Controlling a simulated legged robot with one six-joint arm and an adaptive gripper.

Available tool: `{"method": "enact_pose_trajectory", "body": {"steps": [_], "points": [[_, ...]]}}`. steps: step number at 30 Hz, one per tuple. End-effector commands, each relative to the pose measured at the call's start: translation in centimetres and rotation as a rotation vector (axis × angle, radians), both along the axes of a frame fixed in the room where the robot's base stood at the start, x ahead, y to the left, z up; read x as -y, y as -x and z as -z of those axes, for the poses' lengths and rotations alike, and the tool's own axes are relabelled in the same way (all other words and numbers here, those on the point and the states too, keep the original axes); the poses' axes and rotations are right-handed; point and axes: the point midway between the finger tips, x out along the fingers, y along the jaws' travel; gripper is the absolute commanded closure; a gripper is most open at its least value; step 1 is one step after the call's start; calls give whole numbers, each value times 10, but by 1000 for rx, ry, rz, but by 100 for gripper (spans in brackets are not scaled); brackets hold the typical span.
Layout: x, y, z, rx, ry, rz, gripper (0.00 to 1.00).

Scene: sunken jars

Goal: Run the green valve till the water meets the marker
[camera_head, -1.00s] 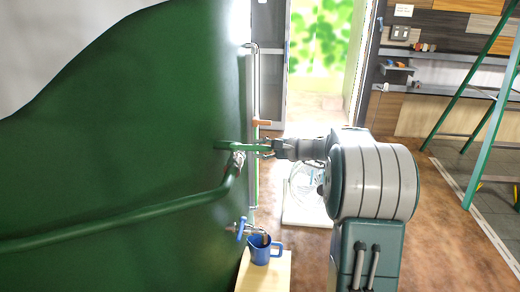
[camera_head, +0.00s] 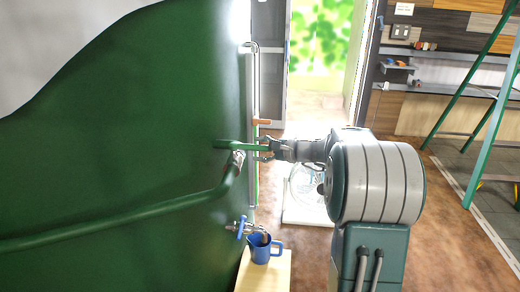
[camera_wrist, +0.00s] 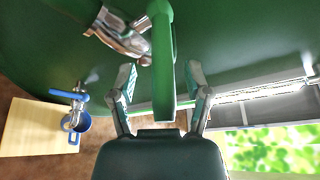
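The green valve handle (camera_head: 228,145) sticks out from the curved green tank, above a metal fitting on a green pipe. In the wrist view the handle (camera_wrist: 162,50) runs down between my fingers. My gripper (camera_head: 264,148) is at the handle's free end. In the wrist view my gripper (camera_wrist: 160,80) is open, one finger on each side of the handle, with gaps showing. An upright sight tube (camera_head: 256,85) stands along the tank's edge. An orange marker (camera_head: 262,122) sits on it. The tube looks green below the marker; the exact water level is hard to tell.
A blue tap (camera_head: 241,228) sits low on the tank over a blue jug (camera_head: 260,249) on a wooden stand (camera_head: 272,278). A clear glass jar (camera_head: 305,185) stands on a pale base behind my arm. A green ladder (camera_head: 490,120) stands at the right. Brown floor is open between.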

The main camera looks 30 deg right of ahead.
Motion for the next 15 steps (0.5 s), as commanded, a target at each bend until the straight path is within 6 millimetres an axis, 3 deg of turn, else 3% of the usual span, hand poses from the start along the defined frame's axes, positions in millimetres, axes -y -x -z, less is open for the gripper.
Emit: {"method": "enact_pose_trajectory", "body": {"steps": [8, 15], "points": [[2, 3, -2, 2, 0, 1, 36], [27, 34, -10, 3, 1, 6, 36]]}}
